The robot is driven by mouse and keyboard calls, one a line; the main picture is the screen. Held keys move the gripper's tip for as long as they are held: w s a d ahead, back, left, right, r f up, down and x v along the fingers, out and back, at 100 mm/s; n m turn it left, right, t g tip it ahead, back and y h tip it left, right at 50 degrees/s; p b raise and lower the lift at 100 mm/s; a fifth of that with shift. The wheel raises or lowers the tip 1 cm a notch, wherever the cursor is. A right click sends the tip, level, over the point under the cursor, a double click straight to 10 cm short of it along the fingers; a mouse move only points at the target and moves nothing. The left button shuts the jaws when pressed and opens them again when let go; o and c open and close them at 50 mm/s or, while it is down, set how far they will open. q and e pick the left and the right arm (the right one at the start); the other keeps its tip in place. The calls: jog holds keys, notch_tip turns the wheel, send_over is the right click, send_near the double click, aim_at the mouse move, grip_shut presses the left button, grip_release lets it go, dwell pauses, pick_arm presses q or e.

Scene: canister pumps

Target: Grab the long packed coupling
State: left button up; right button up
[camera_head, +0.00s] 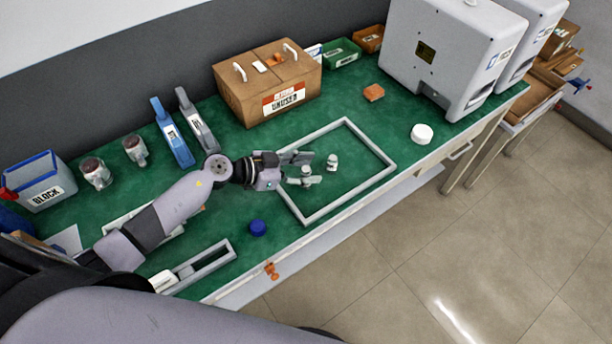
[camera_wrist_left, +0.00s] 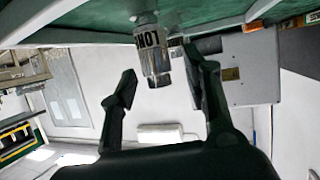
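My left gripper (camera_head: 314,169) is open over the grey-framed area of the green bench, with its fingers spread. A small pale metallic coupling (camera_head: 306,170) stands between or just beyond the fingers and is partly hidden by them. A second similar small piece (camera_head: 332,162) stands a little to the right. In the left wrist view, a cylindrical coupling (camera_wrist_left: 153,55) with a white label hangs upside down ahead of the open fingers (camera_wrist_left: 166,78), apart from them. Its label is only partly legible. Another piece (camera_wrist_left: 176,46) shows behind it. My right gripper is not in view.
A grey frame (camera_head: 372,142) lies around the pieces. A cardboard box (camera_head: 245,92) stands behind; blue and grey holders (camera_head: 172,135) and jars (camera_head: 95,174) are at left. A blue cap (camera_head: 258,228) lies near the front edge, a white disc (camera_head: 421,133) right.

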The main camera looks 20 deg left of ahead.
pick_arm(q)
grip_shut()
dwell(0.3)
jog(key=shift+r, duration=0.15)
